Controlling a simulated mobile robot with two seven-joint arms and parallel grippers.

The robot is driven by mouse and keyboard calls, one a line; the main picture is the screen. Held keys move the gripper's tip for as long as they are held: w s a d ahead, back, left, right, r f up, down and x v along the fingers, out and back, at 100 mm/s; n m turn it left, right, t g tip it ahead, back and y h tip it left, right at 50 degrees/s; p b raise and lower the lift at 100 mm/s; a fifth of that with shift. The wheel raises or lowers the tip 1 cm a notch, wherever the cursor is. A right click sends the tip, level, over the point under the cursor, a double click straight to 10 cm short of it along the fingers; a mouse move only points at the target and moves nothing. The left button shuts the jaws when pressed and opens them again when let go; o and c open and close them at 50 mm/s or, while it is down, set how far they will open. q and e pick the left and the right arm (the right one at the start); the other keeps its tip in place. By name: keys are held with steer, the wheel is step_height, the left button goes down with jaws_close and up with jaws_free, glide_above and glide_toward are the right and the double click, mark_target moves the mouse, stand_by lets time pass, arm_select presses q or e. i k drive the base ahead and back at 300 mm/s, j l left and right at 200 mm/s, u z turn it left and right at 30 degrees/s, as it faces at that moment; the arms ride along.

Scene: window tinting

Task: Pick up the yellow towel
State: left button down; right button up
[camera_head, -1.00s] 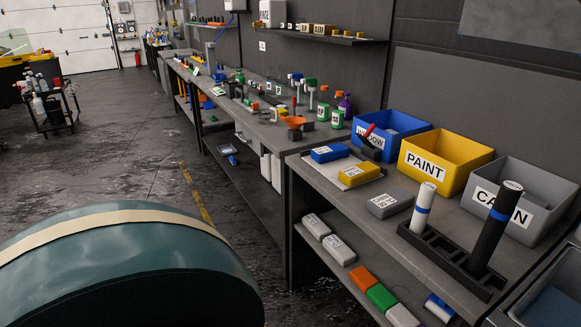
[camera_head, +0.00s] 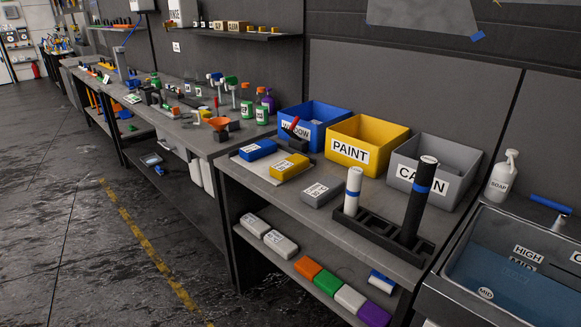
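The yellow towel (camera_head: 289,167) is a small folded block with a label. The yellow towel is fully in sight. Neither of my grippers shows in the head view.
Blue (camera_head: 328,120), yellow PAINT (camera_head: 386,131) and grey (camera_head: 460,163) bins stand behind the towels. A black rack (camera_head: 379,237) holds white and black rolls. A sink (camera_head: 530,262) is at right. The lower shelf holds several folded towels. Floor at left is clear.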

mark_target(283, 169)
steer(key=i+j, duration=0.25)
steer(key=i+j+z, duration=0.25)
steer(key=i+j, duration=0.15)
steer(key=i+j+z, duration=0.25)
steer(key=i+j, duration=0.15)
steer(key=j, duration=0.1)
